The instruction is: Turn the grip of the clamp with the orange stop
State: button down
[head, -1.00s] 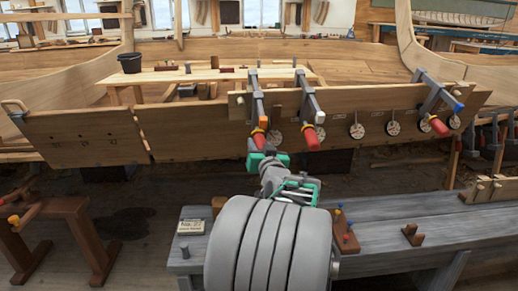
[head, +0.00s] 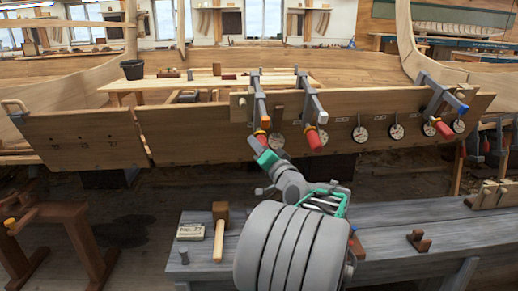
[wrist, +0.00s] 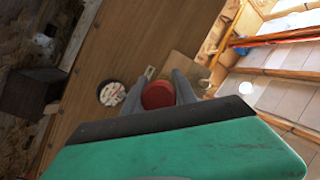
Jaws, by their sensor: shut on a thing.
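The clamp with the orange stop (head: 265,122) is the leftmost on the plank, its grey bar (head: 259,98) over the plank's top edge. Its red grip (head: 261,137) hangs below and points down toward me. My gripper (head: 263,150), green and grey, is at the grip's lower end. In the wrist view the round red end of the grip (wrist: 158,95) sits between my two grey fingers, which are shut on it. A second clamp with a white stop (head: 322,117) and red grip (head: 313,139) is just right. A third, with a blue stop (head: 462,108), is at the far right.
Round white discs (head: 360,134) line the plank (head: 200,125). A grey bench (head: 400,230) stands in front, with a mallet (head: 220,232) and a label block (head: 191,231). A brown trestle (head: 75,225) is at the left. The second clamp's grip is close beside my gripper.

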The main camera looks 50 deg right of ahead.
dwell(0.4)
jog(key=c, duration=1)
grip_release()
jog(key=shift+o, duration=0.2)
jog(key=shift+s, duration=0.1)
jog(key=v, duration=0.7)
jog(key=shift+s+a+p, duration=0.15)
jog(key=shift+s+p, duration=0.15)
jog(key=shift+p, duration=0.1)
jog(key=shift+f, duration=0.1)
